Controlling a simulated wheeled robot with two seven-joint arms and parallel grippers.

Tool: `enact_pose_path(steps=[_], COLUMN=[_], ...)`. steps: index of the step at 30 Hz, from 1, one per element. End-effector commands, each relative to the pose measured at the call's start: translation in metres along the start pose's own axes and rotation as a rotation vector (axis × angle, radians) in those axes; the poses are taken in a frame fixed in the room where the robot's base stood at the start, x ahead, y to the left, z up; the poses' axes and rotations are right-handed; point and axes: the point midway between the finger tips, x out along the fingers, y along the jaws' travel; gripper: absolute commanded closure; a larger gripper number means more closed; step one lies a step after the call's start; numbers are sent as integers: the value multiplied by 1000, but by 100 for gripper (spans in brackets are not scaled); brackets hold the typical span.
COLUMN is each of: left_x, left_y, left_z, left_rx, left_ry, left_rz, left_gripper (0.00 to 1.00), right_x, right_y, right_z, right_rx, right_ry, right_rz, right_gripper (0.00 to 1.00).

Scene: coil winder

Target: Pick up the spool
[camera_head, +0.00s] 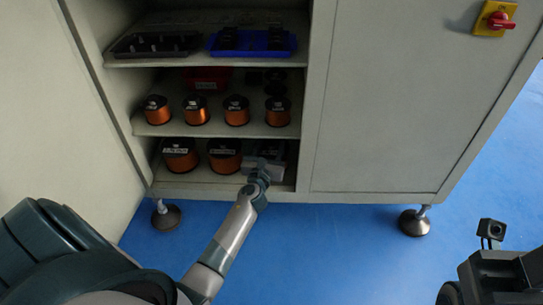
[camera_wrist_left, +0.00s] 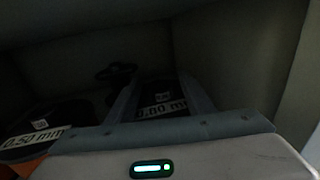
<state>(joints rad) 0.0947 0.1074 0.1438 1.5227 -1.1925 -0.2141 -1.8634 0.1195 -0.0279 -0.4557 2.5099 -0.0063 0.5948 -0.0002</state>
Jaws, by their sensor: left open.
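My left gripper (camera_head: 266,158) reaches into the right end of the cabinet's bottom shelf. In the left wrist view its two fingers (camera_wrist_left: 158,92) are spread apart, with a dark spool top (camera_wrist_left: 162,108) between and beyond them. That spool's white label ends in "mm", its number partly hidden. In the head view the gripper covers most of that spot. I cannot tell whether the fingers touch the spool. Two copper spools, a left one (camera_head: 180,156) and a middle one (camera_head: 224,157), stand on the same shelf. A spool labelled 0.50 mm (camera_wrist_left: 38,140) shows at the left in the wrist view.
The middle shelf (camera_head: 215,129) holds several smaller copper spools and a red bin (camera_head: 208,77). The top shelf carries a black tray (camera_head: 155,44) and a blue tray (camera_head: 250,42). The cabinet's side wall (camera_head: 308,130) stands close right of the gripper. Blue floor (camera_head: 320,250) is clear in front.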

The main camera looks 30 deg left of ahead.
Motion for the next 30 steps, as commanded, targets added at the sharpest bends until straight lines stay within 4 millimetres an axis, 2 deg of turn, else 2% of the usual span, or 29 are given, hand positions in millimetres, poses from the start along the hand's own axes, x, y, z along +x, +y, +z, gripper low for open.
enact_pose_path(steps=[6, 12, 30], left_x=[0, 0, 0], left_y=[0, 0, 0], left_z=[0, 0, 0], left_rx=[0, 0, -1], left_ry=[0, 0, 0], left_rz=[0, 0, 0], left_gripper=[52, 100, 100], right_x=[-3, -3, -2], right_y=[0, 1, 1], right_z=[0, 0, 0], right_rx=[0, -3, -5], right_ry=[-7, -7, -5], right_rz=[1, 2, 0], right_gripper=[69, 69, 69])
